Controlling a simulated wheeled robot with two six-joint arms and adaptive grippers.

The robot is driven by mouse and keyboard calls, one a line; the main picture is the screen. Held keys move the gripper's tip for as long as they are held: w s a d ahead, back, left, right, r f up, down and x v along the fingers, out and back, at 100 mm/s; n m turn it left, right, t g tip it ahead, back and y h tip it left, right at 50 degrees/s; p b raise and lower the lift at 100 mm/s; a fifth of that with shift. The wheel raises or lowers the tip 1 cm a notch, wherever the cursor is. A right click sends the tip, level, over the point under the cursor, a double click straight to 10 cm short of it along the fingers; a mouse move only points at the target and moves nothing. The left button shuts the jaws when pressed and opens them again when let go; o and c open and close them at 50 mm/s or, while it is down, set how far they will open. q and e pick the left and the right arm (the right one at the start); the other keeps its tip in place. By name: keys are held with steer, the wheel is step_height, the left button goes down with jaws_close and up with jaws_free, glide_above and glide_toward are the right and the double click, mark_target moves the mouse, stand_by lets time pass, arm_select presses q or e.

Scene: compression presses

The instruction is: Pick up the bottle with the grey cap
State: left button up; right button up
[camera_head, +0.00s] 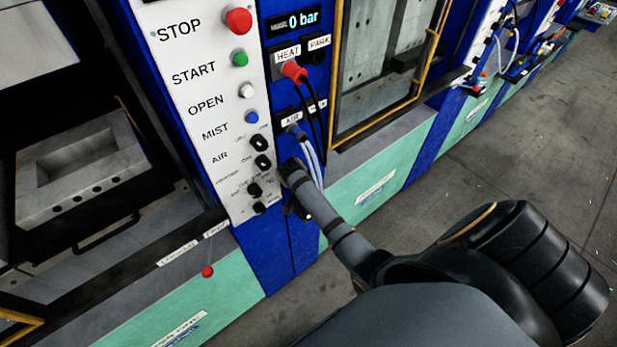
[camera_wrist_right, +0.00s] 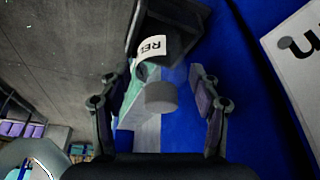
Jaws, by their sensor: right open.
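The bottle's grey cap (camera_wrist_right: 161,97) shows in the right wrist view, between the two fingers of my right gripper (camera_wrist_right: 160,78). The fingers are open, with a gap visible on each side of the cap. I cannot clearly make out the body of the bottle. In the head view my right arm reaches in from the lower right, and my right gripper (camera_head: 297,190) is close to the blue press column, below the hoses. The bottle is hidden there. My left gripper is not in view.
A dark holder (camera_wrist_right: 172,22) with a white label is just beyond the cap. The control panel (camera_head: 215,110) with buttons and knobs stands left of my right gripper. Cables and hoses (camera_head: 312,150) hang close above it. Grey floor (camera_head: 510,160) is open at the right.

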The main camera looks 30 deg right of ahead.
steer(key=shift+f, duration=0.1)
steer(key=c, duration=0.9)
